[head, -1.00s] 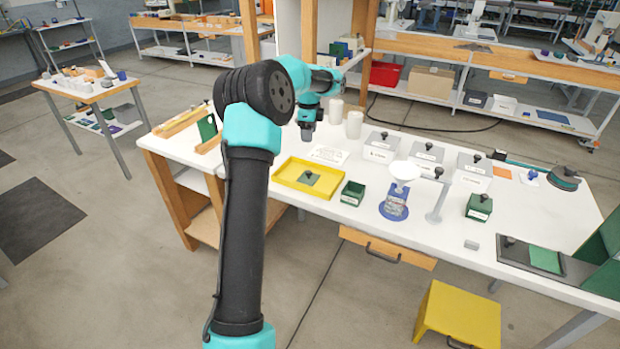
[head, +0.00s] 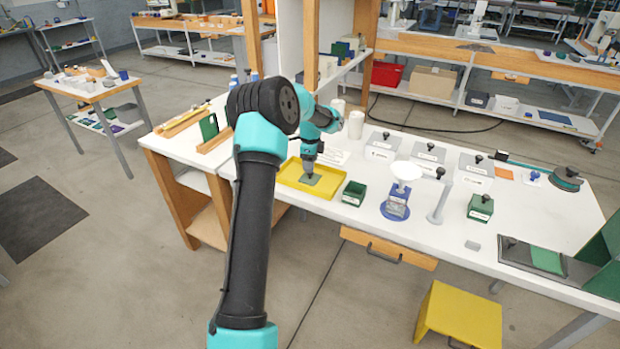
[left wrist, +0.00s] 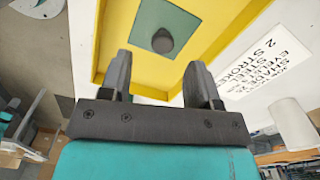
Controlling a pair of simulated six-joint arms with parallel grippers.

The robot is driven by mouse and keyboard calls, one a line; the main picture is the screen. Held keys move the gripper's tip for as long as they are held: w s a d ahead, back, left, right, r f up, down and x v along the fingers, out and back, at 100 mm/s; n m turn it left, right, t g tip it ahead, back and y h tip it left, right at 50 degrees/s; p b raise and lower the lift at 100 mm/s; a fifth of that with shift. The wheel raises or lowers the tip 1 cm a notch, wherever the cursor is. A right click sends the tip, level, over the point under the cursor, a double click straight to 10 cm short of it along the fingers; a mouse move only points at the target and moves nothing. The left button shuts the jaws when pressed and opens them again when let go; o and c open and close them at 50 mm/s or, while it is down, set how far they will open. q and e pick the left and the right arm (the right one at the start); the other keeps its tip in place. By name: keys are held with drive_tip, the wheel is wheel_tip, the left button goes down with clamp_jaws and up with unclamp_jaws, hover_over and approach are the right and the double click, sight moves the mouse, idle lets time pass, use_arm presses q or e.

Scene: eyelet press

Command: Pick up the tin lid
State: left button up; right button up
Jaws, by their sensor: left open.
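The tin lid, a flat green square (head: 313,181) with a dark round knob, lies in the yellow tray (head: 335,191). My left gripper (head: 309,171) is over the tray, just above the lid, and hides the knob in the head view. In the left wrist view my left gripper (left wrist: 159,65) is open and empty, its fingers pointing toward the lid (left wrist: 178,23). The knob (left wrist: 162,41) shows beyond the fingertips, roughly in line with the gap between them. A small open green tin (head: 353,193) stands right of the tray. My right gripper is not in view.
A blue-based press (head: 396,205) with a white bowl on top stands right of the tin. Grey-lidded bins (head: 381,147) line the back. White cylinders (head: 355,124) and a printed card (left wrist: 268,62) are near the tray.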

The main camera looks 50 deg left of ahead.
use_arm(q)
drive_tip(key=shift+w+a+f, duration=0.1)
drive_tip(key=shift+f, duration=2.45)
drive_tip(key=c, duration=1)
drive_tip(key=shift+r, duration=1.9)
drive_tip(key=s+d+r, duration=0.1)
drive_tip(key=s+d, duration=0.9)
drive_tip(key=d, duration=0.2)
drive_tip(key=shift+s, duration=0.3)
